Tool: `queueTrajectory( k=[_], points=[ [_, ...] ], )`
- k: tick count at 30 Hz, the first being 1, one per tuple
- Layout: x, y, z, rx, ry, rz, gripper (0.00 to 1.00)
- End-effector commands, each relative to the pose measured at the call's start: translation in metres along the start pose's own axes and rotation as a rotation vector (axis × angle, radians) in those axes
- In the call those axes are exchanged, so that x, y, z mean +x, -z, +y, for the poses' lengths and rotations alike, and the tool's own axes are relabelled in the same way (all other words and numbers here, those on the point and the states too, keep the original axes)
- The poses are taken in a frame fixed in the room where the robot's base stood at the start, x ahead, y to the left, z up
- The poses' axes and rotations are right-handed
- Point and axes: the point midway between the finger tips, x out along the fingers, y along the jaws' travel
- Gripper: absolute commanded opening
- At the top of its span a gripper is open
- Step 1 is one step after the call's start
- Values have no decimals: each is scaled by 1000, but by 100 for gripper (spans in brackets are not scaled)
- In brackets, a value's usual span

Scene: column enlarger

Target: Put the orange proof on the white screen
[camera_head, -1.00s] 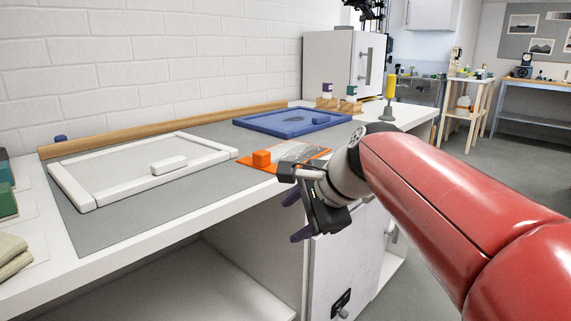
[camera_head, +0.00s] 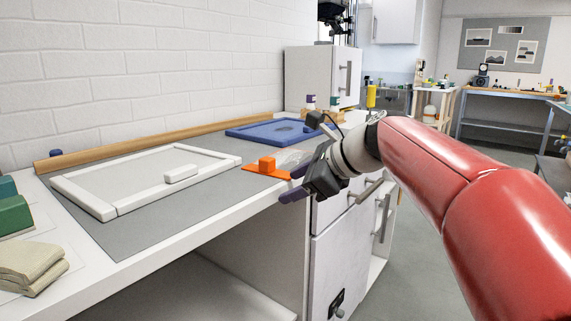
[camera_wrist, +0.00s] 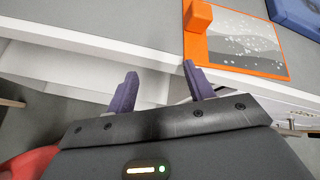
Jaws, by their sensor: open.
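The orange proof (camera_head: 262,175) lies flat on the grey mat near the counter's front edge, with an orange block (camera_head: 267,164) standing on it as a grip. In the wrist view the proof (camera_wrist: 230,70) shows its orange border and a grey speckled print, at the upper right. The white screen (camera_head: 110,212) is a flat white frame with a white block (camera_head: 181,173) on it, left of the proof. My gripper (camera_head: 290,184) is open and empty, in front of the counter edge and beside the proof. Its purple fingers (camera_wrist: 160,85) are apart from the proof.
A blue frame (camera_head: 275,131) lies behind the proof. A wooden rail (camera_head: 150,139) runs along the wall. Green blocks (camera_head: 10,216) and folded cloths (camera_head: 30,265) lie at the left. Cabinet drawers with handles (camera_head: 366,192) stand below the counter, close to my gripper.

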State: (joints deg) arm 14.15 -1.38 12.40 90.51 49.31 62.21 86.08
Motion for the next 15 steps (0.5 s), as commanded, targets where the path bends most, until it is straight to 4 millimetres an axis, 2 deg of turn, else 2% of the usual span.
queueTrajectory(
  k=[15],
  points=[
    [5,-26,-55,367,-19,-201,53]
  ],
)
